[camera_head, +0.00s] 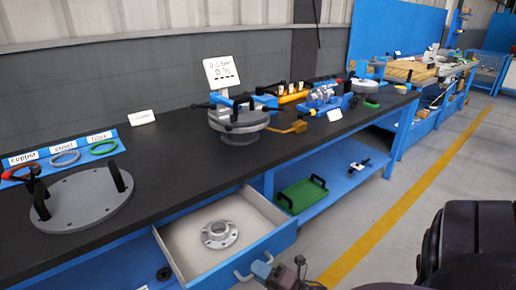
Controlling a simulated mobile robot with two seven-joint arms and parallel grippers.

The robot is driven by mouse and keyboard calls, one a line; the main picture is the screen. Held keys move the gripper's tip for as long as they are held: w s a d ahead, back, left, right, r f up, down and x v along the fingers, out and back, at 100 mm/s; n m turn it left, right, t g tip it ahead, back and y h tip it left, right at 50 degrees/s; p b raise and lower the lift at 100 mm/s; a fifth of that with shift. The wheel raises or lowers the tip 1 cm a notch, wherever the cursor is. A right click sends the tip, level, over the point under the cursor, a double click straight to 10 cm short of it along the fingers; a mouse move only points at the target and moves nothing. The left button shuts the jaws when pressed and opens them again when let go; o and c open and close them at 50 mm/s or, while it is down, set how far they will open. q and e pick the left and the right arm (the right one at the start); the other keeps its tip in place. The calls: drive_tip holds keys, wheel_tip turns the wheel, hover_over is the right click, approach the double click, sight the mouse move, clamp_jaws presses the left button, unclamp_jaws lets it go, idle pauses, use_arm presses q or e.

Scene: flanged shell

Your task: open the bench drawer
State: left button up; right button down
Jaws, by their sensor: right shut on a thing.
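The bench drawer (278,240) stands pulled out from under the black bench top, with a blue front and a pale inside. A grey metal flange (220,234) lies in it. The drawer's light handle (243,276) is on the front, low in the picture. My right gripper (267,270) is at the handle, shut on it, and partly hides it. The fingertips are small and hard to make out. My left gripper is not in view.
A round grey plate with black handles (88,202) lies on the bench at left. A flanged shell (238,121) stands mid-bench. A green tray (302,195) is on the lower shelf right of the drawer. Open floor (338,235) with a yellow line lies at right.

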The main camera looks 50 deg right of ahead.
drive_tip(key=c, duration=1.2)
unclamp_jaws()
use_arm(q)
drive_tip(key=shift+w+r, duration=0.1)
use_arm(e)
drive_tip(key=v, duration=1.1)
drive_tip(key=shift+w, duration=0.1)
use_arm(q)
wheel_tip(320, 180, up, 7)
drive_tip(key=p, duration=0.8)
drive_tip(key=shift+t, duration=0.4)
use_arm(e)
drive_tip(key=s+a+r+m+g+h, duration=0.1)
drive_tip(key=a+m+g, duration=0.3)
drive_tip(key=m, duration=0.6)
drive_tip(key=s+a+r+m+g+h, duration=0.2)
drive_tip(key=a+r+m+g, duration=0.1)
drive_tip(key=a+m, duration=0.5)
drive_tip(key=shift+s+m+g, duration=0.4)
drive_tip(key=shift+m+g, duration=0.5)
